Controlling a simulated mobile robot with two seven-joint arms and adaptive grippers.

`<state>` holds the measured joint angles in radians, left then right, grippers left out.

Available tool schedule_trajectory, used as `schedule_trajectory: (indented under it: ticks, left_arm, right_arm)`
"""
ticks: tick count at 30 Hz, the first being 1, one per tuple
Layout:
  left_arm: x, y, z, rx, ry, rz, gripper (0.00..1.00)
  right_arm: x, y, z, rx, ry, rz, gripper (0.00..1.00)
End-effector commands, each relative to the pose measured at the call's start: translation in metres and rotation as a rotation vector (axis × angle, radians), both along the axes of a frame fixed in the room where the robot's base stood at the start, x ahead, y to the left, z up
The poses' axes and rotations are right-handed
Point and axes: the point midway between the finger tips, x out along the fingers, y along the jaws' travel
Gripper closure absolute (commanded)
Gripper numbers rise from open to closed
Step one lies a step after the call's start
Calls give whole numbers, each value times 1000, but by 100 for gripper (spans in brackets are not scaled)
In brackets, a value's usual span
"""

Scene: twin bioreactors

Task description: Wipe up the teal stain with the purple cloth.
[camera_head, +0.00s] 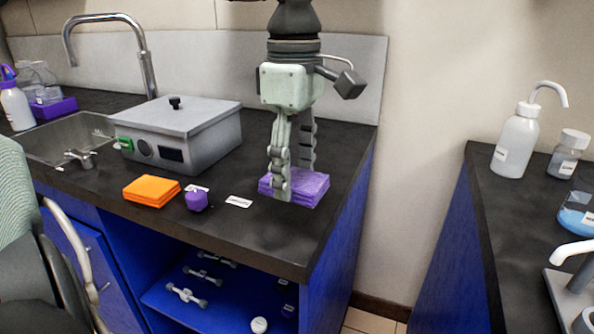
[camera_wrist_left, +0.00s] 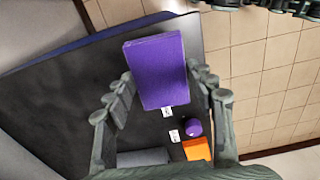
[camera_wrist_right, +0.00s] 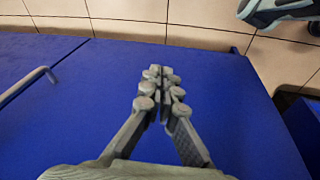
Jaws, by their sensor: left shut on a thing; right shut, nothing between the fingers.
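The purple cloth (camera_head: 314,187) is a folded, thick stack on the dark counter near its right end. My left gripper (camera_head: 293,180) points down over it, with one finger on its near side and the other behind it, shut on the cloth. In the left wrist view the cloth (camera_wrist_left: 157,70) shows as a purple rectangle between the two fingers. My right gripper (camera_wrist_right: 160,73) is shut and empty in the right wrist view, in front of blue cabinet panels. I cannot make out a teal stain in any view.
An orange folded stack (camera_head: 151,191), a purple knobbed item (camera_head: 196,200) and a white label (camera_head: 239,202) lie left of the cloth. A grey lidded bath (camera_head: 185,130) stands behind them. A second counter (camera_head: 497,213) with bottles is across a gap.

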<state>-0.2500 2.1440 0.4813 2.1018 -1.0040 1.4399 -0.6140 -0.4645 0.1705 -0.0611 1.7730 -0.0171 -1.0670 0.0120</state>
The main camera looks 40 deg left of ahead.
Motion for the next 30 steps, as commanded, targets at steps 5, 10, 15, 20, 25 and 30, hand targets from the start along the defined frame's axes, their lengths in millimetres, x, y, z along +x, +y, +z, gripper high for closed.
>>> schedule_trajectory:
  ticks: [5, 10, 15, 20, 25, 30]
  left_arm:
    - [-2, 1, 10, -1, 0, 2, 72]
    - [-3, 1, 12, 0, 1, 3, 72]
    - [-3, 1, 11, 0, 1, 3, 72]
    - [-3, 1, 11, 0, 1, 3, 72]
    - [-3, 1, 11, 0, 0, 3, 72]
    - [-3, 1, 11, 0, 0, 3, 72]
  right_arm:
    - [-6, -1, -13, 0, 11, 4, 100]
    - [-8, -1, -19, 1, 13, 5, 100]
    - [-8, -1, -20, 1, 13, 5, 100]
    - [-8, -1, -20, 1, 13, 5, 100]
    - [-8, -1, -19, 1, 13, 5, 100]
    - [-8, -1, -19, 1, 13, 5, 100]
